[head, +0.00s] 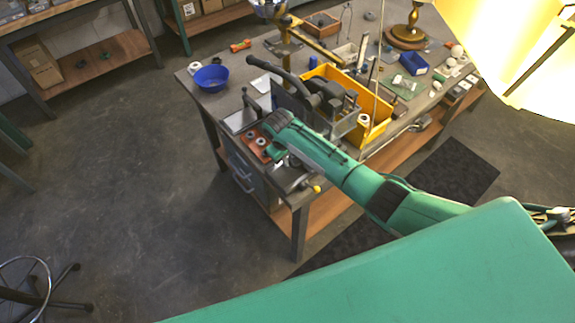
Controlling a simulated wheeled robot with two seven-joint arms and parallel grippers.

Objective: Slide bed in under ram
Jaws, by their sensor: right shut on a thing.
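My right arm reaches in from the right, and its gripper (262,133) is low over the near left corner of the workbench. The gripper is shut at a reddish-brown plate carrying small pale round parts, which looks like the bed (252,141). The fingertips are mostly hidden by the wrist. Behind the wrist stands a dark press with a long lever (281,77), its head near the yellow bin. The ram itself cannot be picked out clearly, and I cannot tell whether the bed is under it. My left gripper is not in view.
The workbench holds a blue bowl (211,77), a yellow bin (371,118), a blue tray (414,63) and a brass lamp base (406,36). A lit lampshade (500,45) fills the upper right. Open floor lies left of the bench.

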